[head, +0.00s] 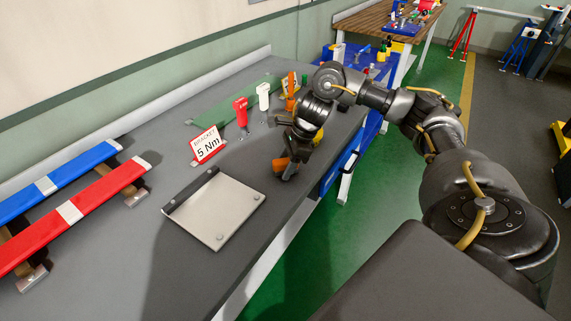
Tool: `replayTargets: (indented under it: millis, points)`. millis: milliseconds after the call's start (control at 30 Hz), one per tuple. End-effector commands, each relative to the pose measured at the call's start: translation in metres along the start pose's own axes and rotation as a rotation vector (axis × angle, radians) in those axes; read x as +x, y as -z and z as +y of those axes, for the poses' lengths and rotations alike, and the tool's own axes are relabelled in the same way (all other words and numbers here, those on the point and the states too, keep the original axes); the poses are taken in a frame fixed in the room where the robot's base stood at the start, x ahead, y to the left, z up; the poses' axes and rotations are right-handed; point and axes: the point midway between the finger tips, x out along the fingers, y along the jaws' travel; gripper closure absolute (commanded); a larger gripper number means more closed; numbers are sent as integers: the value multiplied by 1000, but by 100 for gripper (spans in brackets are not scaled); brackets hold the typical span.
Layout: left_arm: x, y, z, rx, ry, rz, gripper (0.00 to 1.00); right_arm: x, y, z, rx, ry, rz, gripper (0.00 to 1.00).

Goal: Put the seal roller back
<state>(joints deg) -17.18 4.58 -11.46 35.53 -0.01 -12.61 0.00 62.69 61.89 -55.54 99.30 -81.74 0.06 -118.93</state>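My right gripper (291,150) reaches over the grey bench near its front edge, pointing down. An orange-handled tool, which looks like the seal roller (281,165), shows at its fingertips, with the fingers around it. The gripper seems shut on the handle, though dark fingers hide part of it. The tool's lower end is close to the bench top; I cannot tell whether it touches. A green strip (213,113) at the back of the bench has a red tool (240,112), a white tool (263,96) and an orange tool (291,88) upright beside it. My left gripper is not in view.
A metal plate with a dark edge (221,212) lies on the bench (170,275). A "BRACKET 5 Nm" sign (206,146) stands behind it. Blue (70,178) and red (95,200) profiles rest on supports at left. A blue cart (345,160) stands beyond the bench.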

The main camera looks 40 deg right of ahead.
Motion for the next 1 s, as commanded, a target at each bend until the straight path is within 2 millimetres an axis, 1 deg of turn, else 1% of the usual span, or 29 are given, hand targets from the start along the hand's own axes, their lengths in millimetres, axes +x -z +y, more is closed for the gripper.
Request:
replayTargets:
  millis: [233,300,367,467,500,600,800,900,1000]
  points:
    - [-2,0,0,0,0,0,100,-2,-1,0,0,0,0,51]
    - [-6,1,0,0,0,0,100,-6,-3,0,0,0,-1,51]
    - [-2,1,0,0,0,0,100,-11,-2,-1,-1,3,-2,51]
    - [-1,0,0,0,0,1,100,-28,-2,-1,-2,5,-2,51]
    - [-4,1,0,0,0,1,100,-39,-3,-2,-2,7,-1,51]
    - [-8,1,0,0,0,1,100,-61,-3,-1,-1,6,-1,51]
    - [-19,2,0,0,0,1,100,-99,-3,-1,-1,5,-2,51]
    - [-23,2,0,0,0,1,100,-112,-3,-1,-1,3,-1,51]
    - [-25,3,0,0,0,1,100,-120,-2,0,-1,2,0,51]
